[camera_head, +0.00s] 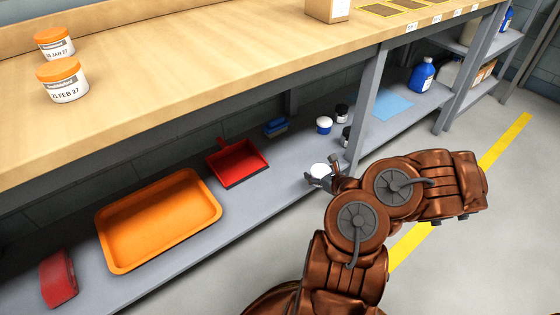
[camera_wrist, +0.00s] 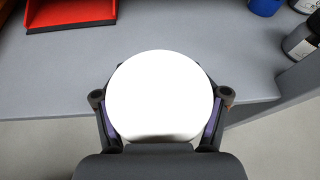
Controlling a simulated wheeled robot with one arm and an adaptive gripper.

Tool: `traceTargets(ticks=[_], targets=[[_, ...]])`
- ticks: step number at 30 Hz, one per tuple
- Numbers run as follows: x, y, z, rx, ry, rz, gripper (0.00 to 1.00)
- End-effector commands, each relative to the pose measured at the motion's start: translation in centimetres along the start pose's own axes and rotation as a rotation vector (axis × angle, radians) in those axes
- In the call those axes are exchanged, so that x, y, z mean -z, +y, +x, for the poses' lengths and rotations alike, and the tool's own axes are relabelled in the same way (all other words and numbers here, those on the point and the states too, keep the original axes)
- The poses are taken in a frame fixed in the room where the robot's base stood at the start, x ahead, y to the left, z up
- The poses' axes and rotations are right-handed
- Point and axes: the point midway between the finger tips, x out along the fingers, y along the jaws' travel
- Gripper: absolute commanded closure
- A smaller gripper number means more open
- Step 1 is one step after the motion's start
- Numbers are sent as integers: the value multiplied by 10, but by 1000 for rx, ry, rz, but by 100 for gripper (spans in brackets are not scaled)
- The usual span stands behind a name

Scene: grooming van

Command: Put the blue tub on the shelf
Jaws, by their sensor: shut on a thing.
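My gripper (camera_wrist: 160,125) is shut on a round tub with a plain white lid (camera_wrist: 160,92), which fills the middle of the wrist view. The tub's side is mostly hidden; purple-blue strips show beside the fingers. In the head view my gripper (camera_head: 318,182) holds this white-topped tub (camera_head: 319,170) at the front edge of the grey lower shelf (camera_head: 285,185). I cannot tell whether it touches the shelf. Another small tub, blue with a white lid (camera_head: 324,124), stands farther back on that shelf; its blue side shows in the wrist view (camera_wrist: 265,6).
Dark jars (camera_head: 341,112) stand right of the blue tub. A red dustpan (camera_head: 237,162), blue brush (camera_head: 276,127) and orange tray (camera_head: 158,222) lie left. A grey post (camera_head: 365,105) rises close by. The wooden bench top (camera_head: 200,80) overhangs the shelf.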

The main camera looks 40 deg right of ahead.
Motion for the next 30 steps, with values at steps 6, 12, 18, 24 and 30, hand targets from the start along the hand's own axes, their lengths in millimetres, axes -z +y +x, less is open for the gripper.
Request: traceTargets(ticks=[6, 12, 18, 24, 30], targets=[[-6, -10, 34, -4, 4, -9, 70], [-16, -21, 66, -3, 1, -8, 70], [-24, -30, 94, -4, 2, -6, 70], [-34, -40, 120, -2, -2, -7, 70], [-38, -46, 132, -1, 1, -3, 70]])
